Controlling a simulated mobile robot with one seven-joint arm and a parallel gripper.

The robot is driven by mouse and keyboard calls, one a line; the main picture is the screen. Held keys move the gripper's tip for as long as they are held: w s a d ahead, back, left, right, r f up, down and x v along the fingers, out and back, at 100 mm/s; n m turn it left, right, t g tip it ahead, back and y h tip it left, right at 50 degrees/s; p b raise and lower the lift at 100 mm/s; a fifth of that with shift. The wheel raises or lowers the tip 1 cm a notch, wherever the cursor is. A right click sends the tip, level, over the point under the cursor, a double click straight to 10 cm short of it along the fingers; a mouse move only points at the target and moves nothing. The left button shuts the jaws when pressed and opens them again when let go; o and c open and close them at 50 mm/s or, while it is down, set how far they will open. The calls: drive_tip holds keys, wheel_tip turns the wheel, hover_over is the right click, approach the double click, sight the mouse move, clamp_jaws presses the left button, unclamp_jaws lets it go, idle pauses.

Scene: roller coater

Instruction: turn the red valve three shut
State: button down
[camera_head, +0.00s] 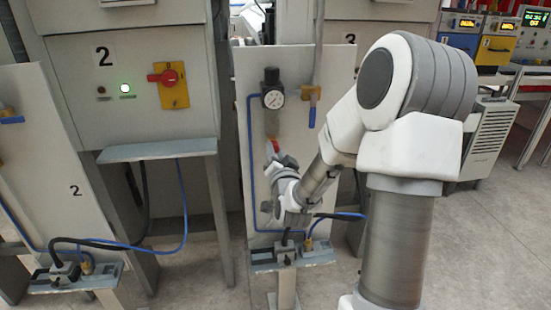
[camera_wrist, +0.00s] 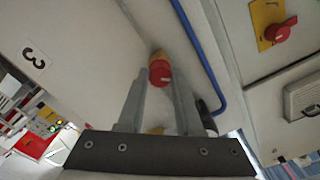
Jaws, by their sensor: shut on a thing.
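The red valve (camera_wrist: 160,74) shows in the wrist view between the tips of my gripper (camera_wrist: 158,83), with brass-coloured parts beside it. My gripper's two grey fingers are shut on it from both sides. In the head view a small red part of the valve (camera_head: 276,147) shows on the upright white panel (camera_head: 340,70), below the pressure gauge (camera_head: 273,99). My gripper (camera_head: 277,158) reaches up to it there, and my arm hides much of the panel. The valve's exact turn angle cannot be told. A label "3" (camera_wrist: 35,58) is on a white surface in the wrist view.
A blue-handled valve (camera_head: 312,110) is on the same panel, right of the gauge. A blue hose (camera_head: 250,170) runs down its left side. Cabinet 2 (camera_head: 70,60) with a red switch (camera_head: 168,78) stands left. A low bracket (camera_head: 320,257) with fittings is below.

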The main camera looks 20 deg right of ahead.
drive_tip(key=m+b, duration=0.4)
drive_tip(key=m, duration=0.6)
drive_tip(key=shift+m, duration=0.3)
idle(0.4)
drive_tip(key=c, duration=0.6)
unclamp_jaws()
